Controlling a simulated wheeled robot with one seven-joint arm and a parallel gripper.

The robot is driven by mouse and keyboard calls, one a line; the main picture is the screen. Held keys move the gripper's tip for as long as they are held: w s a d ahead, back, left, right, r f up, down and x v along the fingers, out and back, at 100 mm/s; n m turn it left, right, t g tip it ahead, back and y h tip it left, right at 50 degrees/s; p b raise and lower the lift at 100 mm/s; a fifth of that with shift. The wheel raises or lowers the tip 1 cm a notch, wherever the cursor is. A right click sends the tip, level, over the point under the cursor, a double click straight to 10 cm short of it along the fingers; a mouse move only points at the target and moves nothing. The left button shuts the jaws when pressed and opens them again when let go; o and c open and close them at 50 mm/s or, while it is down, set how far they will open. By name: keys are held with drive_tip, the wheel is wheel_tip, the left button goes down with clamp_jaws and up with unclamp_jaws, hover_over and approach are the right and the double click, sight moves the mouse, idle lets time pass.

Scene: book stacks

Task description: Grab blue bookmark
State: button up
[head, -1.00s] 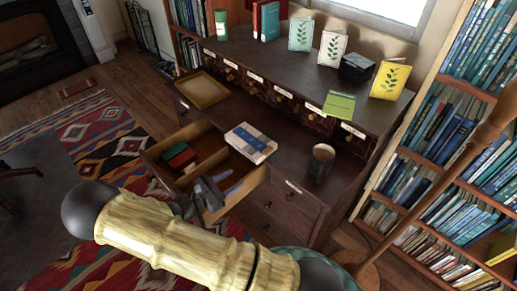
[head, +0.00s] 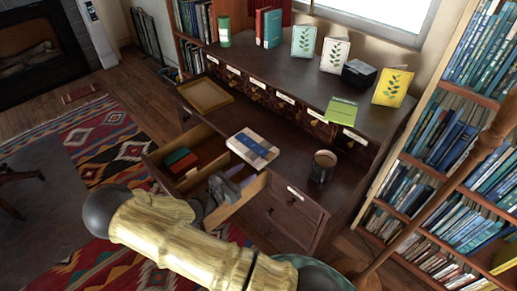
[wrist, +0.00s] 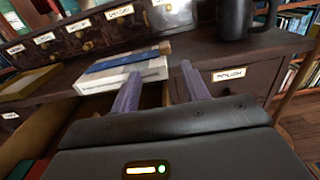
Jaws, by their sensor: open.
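A flat blue strip (head: 253,145), which looks like the blue bookmark, lies across a pale book on the dark desk top, just behind the open drawer. The strip also shows on the book in the wrist view (wrist: 118,64). My gripper (head: 240,177) is over the right part of the open drawer, in front of the book. In the wrist view my gripper (wrist: 160,72) has its two purple fingers apart with nothing held between them. The fingers point toward the book's near right corner, and the strip lies beyond them to the left.
The open drawer (head: 163,173) holds red and green books (head: 181,160). A dark mug (head: 322,166) stands right of the book. A tan tray (head: 206,95) lies farther left. A green card (head: 341,110) and small labelled drawers line the back. A bookcase rises at right.

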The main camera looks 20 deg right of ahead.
sight(266, 158)
drive_tip(key=x, duration=0.5)
drive_tip(key=shift+a, duration=0.1)
drive_tip(key=x, duration=0.2)
drive_tip(key=s+x, duration=0.1)
drive_tip(key=x, duration=0.1)
drive_tip(key=shift+w+d, duration=0.1)
drive_tip(key=shift+d, duration=0.15)
drive_tip(key=shift+w+d, duration=0.2)
drive_tip(key=shift+d, duration=0.25)
drive_tip(key=shift+c, duration=0.3)
clamp_jaws()
